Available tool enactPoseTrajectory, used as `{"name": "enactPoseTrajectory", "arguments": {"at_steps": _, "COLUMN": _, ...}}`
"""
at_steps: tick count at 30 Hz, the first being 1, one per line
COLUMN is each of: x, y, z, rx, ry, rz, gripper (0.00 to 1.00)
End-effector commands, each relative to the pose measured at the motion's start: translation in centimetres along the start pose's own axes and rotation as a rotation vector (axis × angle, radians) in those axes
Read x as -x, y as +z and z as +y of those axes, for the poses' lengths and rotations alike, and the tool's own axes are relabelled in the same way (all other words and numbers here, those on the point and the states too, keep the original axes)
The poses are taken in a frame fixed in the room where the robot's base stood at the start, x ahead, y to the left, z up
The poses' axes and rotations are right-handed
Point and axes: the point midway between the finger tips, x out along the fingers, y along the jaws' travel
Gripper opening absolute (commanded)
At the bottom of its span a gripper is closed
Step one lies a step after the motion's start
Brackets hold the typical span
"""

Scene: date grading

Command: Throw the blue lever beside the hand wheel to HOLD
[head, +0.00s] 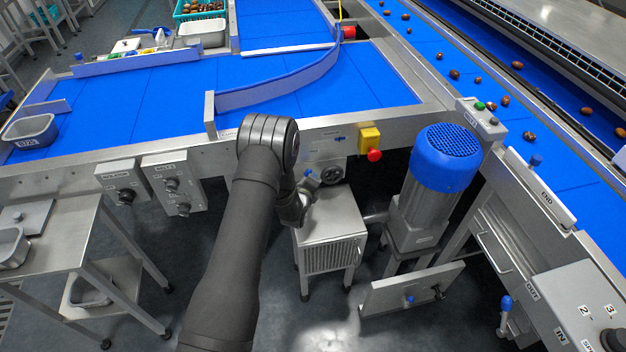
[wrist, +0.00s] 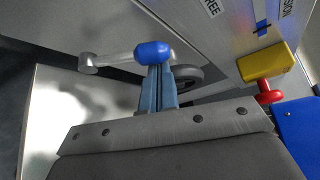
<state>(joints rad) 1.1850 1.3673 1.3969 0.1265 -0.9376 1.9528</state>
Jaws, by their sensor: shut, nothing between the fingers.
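The lever has a blue knob (wrist: 153,52) and a metal arm (wrist: 115,60) running left to a round pivot in the wrist view. My gripper (wrist: 158,72) is shut and empty, its fingertips right at the knob; whether they touch it I cannot tell. The grey hand wheel (wrist: 190,75) is just behind and right of the fingers, partly hidden by them. In the head view the hand wheel (head: 332,175) sits under the belt frame, right of my wrist. The word FREE is partly legible on the panel above the lever; I cannot see a HOLD mark.
A yellow box (wrist: 268,62) with a red button (wrist: 268,92) is right of the hand wheel. A steel cabinet (head: 330,222) stands below my gripper. A blue-capped motor (head: 445,160) stands to the right. Blue belts (head: 165,97) run above and behind.

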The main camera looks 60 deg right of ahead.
Motion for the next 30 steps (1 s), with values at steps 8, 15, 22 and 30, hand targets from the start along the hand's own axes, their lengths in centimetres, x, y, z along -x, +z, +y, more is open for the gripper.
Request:
{"name": "enactPoseTrajectory", "arguments": {"at_steps": 8, "x": 0.2, "y": 0.3, "z": 0.0, "rx": 0.04, "ry": -0.025, "rz": 0.0, "gripper": 0.0}}
{"name": "enactPoseTrajectory", "arguments": {"at_steps": 15, "x": 0.4, "y": 0.6, "z": 0.0, "rx": 0.074, "ry": -0.047, "rz": 0.0, "gripper": 0.0}}
{"name": "enactPoseTrajectory", "arguments": {"at_steps": 22, "x": 0.8, "y": 1.3, "z": 0.1, "rx": 0.155, "ry": -0.097, "rz": -0.002, "gripper": 0.0}}
{"name": "enactPoseTrajectory", "arguments": {"at_steps": 30, "x": 1.7, "y": 2.8, "z": 0.4, "rx": 0.348, "ry": -0.22, "rz": -0.002, "gripper": 0.0}}
